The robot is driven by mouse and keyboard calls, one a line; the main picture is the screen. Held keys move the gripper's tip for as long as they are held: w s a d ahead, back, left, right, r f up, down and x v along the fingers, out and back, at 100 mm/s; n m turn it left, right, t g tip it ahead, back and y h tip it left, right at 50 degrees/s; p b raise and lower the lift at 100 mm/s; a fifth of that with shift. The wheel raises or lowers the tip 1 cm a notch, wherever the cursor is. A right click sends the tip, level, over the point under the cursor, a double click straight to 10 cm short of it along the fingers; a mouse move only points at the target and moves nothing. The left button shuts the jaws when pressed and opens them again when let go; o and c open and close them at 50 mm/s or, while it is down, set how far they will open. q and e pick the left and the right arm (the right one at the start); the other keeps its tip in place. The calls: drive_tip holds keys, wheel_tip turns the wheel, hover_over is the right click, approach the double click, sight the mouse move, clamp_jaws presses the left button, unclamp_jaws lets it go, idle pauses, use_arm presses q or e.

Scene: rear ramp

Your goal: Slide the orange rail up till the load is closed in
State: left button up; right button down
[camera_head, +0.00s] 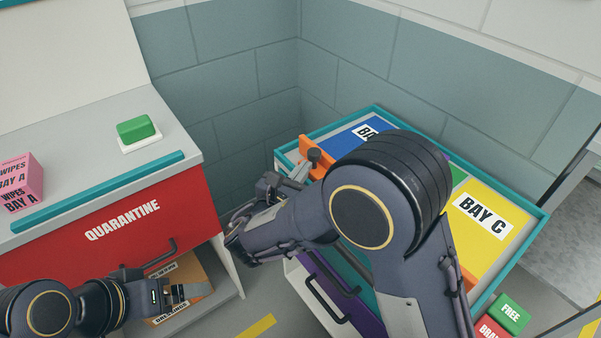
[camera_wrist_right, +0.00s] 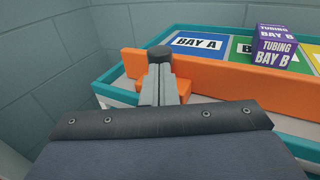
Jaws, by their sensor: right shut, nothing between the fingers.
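The orange rail (camera_wrist_right: 235,80) runs along the near side of a teal-rimmed bay table (camera_wrist_right: 108,80). In the head view its left end (camera_head: 318,163) shows and my right arm hides much of the rest. My right gripper (camera_wrist_right: 158,78) is shut and empty, its fingertips close against the rail by an orange block; I cannot tell whether they touch. A dark rounded knob shows at the fingertips. A purple tubing box (camera_wrist_right: 272,50), marked BAY B, stands on the green bay behind the rail. My left gripper (camera_head: 185,292) is at lower left; its opening is unclear.
The blue BAY A panel (camera_wrist_right: 200,45) and yellow BAY C panel (camera_head: 480,225) look bare where visible. A red-fronted quarantine bench (camera_head: 100,235) carries a green block (camera_head: 137,130) and pink wipes boxes (camera_head: 22,180). A carton lies beneath. Walls close in behind the table.

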drive_tip(key=shift+x, duration=0.75)
use_arm(q)
drive_tip(key=shift+w+d, duration=0.25)
drive_tip(key=shift+w, duration=0.35)
use_arm(e)
drive_tip(key=shift+r, duration=0.1)
use_arm(q)
wheel_tip(320, 180, down, 2)
drive_tip(key=shift+f+b, duration=0.1)
drive_tip(key=shift+b, duration=0.95)
use_arm(e)
drive_tip(key=w+d, duration=0.3)
drive_tip(key=d, duration=0.1)
drive_tip(key=w+d, duration=0.3)
drive_tip(key=d, duration=0.2)
drive_tip(key=w+d, duration=0.4)
drive_tip(key=shift+d, duration=0.4)
drive_tip(key=shift+a, duration=0.1)
